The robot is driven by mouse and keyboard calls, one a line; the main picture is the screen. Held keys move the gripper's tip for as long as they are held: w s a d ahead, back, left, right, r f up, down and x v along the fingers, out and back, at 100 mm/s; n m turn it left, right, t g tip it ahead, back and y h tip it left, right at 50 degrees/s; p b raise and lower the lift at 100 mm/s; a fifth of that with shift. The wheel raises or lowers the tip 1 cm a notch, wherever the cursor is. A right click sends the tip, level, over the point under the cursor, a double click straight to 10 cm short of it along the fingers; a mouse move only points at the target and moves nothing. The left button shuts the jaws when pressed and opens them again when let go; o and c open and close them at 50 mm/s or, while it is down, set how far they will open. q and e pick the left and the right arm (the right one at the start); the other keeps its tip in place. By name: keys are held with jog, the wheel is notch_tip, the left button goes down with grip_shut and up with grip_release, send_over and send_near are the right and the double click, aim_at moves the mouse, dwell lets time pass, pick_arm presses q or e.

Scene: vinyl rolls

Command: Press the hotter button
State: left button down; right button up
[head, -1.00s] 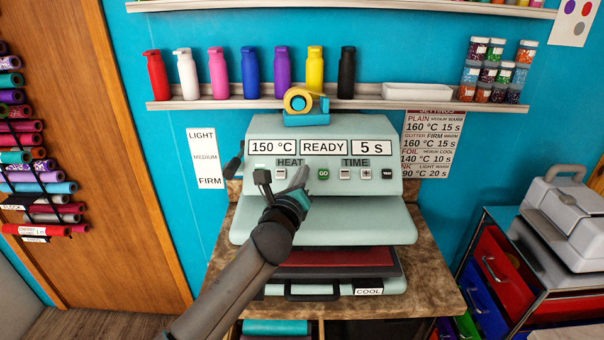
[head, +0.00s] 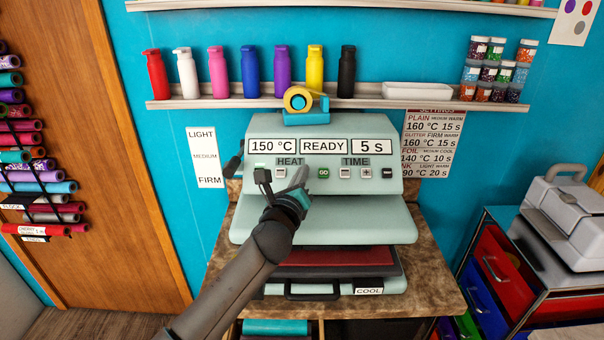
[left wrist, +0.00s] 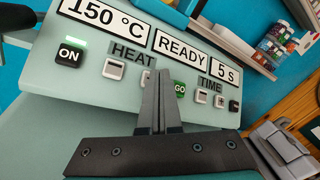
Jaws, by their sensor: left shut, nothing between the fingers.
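The pale green heat press panel (head: 325,152) reads 150 °C, READY and 5 s. Under HEAT, the minus button (head: 281,173) shows in the head view and in the left wrist view (left wrist: 114,69). The button to its right, the hotter one, is mostly hidden behind my fingers; its left edge shows in the left wrist view (left wrist: 145,77). My left gripper (head: 302,169) is shut and empty, with its fingertips in front of that button; the tips also show in the left wrist view (left wrist: 157,73). I cannot tell whether they touch it. My right gripper is not in view.
The green GO button (head: 323,173) is close to the right of my fingertips. The ON button (left wrist: 69,54) has a lit green bar above it. A blue tape dispenser (head: 306,118) sits on top of the press. The press's handle (head: 232,165) sticks out at left.

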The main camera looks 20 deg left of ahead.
pick_arm(q)
jog(key=shift+w+a+f, duration=0.1)
jog(key=shift+w+f, duration=0.2)
jog(key=shift+f, duration=0.1)
dwell(0.8)
jog(key=shift+s+r+p, duration=0.6)
jog(key=shift+p, duration=0.1)
jog(key=shift+r, duration=0.1)
jog(key=s+r+p, duration=0.1)
jog(key=p, duration=0.1)
jog(key=s+d+r+p, duration=0.1)
jog(key=s+r+p, duration=0.1)
jog(key=p, duration=0.1)
jog(key=shift+s+d+r, duration=0.15)
jog(key=shift+s+r, duration=0.05)
dwell(1.8)
